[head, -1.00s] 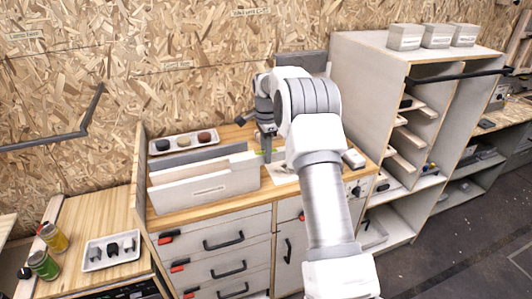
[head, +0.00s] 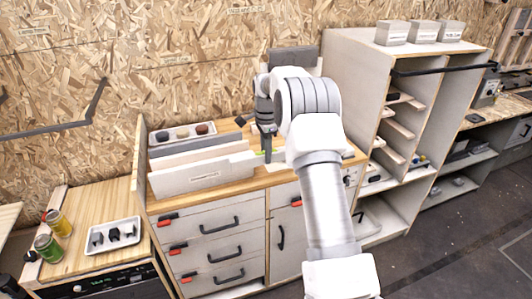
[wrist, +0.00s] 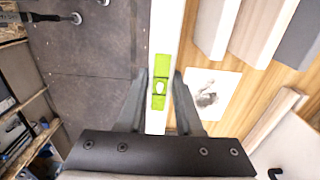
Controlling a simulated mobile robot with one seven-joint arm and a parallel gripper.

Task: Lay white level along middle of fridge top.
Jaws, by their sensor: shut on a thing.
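A white level with a bright green vial block (wrist: 160,85) runs lengthwise up the wrist view. My gripper (wrist: 160,92) is shut on it around the green block, one finger on each side. In the head view my gripper (head: 267,150) is above the wooden worktop, right of the pale divider box; only a bit of green and white of the level (head: 258,153) shows there, the rest being hidden by my arm. A low unit with a wooden top (head: 95,210) and a black front panel (head: 115,291) stands at lower left; I cannot tell surely that it is the fridge.
A white tray with dark pieces (head: 112,235) and jars (head: 58,222) stand on the low unit's top. The divider box (head: 200,172) stands on the drawer cabinet (head: 215,238). A side panel (head: 138,175) rises between the units. Tall shelving (head: 365,85) stands right; dark floor (head: 460,245) is open.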

